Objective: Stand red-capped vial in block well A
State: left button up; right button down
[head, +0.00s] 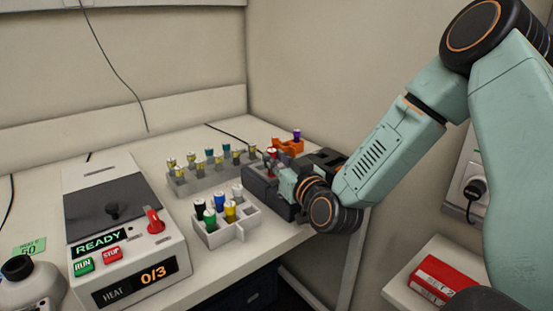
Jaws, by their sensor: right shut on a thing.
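My right gripper (273,166) reaches in from the right, over a dark grey block (259,190) on the bench. It is shut on the red-capped vial (271,150), whose red cap shows just at the fingertips. The lower part of the vial is hidden, and I cannot tell whether it is in a well or above the block. The well letters cannot be read from here. My left gripper is not in view.
A white rack (222,239) with vials capped green, blue, yellow and white stands in front of the block. A grey rack (205,180) of several vials stands behind. An orange holder (289,147) has a purple-capped vial. A heater (128,250) reads "READY" and "0/3".

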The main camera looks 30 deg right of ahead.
aim_at(277, 179)
jog(key=shift+f+b, duration=0.3)
jog(key=shift+f, duration=0.15)
dwell(0.3)
jog(key=c, duration=1.1)
grip_release()
jog(key=shift+r, duration=0.1)
notch_tip(277, 179, up, 7)
jog(key=p, duration=0.7)
